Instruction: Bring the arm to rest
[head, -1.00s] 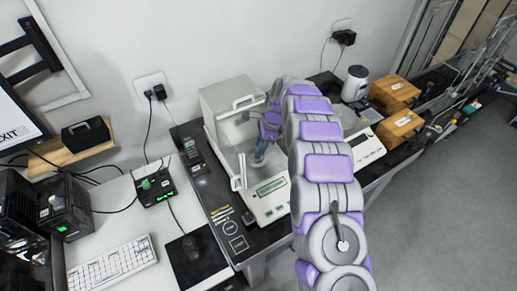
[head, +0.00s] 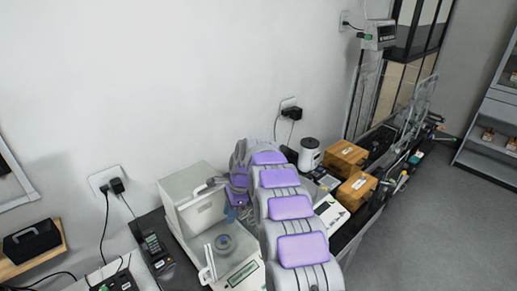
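My arm (head: 290,208), grey with purple pads, reaches up from the bottom of the head view and bends down at its far end. My gripper (head: 231,213) shows small and partly hidden at the open side of a white boxy balance (head: 183,187). Its fingers are too small to tell whether they are open or shut. Inside the balance, a small round grey piece (head: 223,243) sits below the gripper. I cannot tell whether the two touch.
A white canister (head: 309,155), two orange-brown boxes (head: 345,157) and a flat white scale (head: 331,212) stand on the dark table right of my arm. A handheld device (head: 152,246) lies left of the balance. Grey floor (head: 425,235) is open at right.

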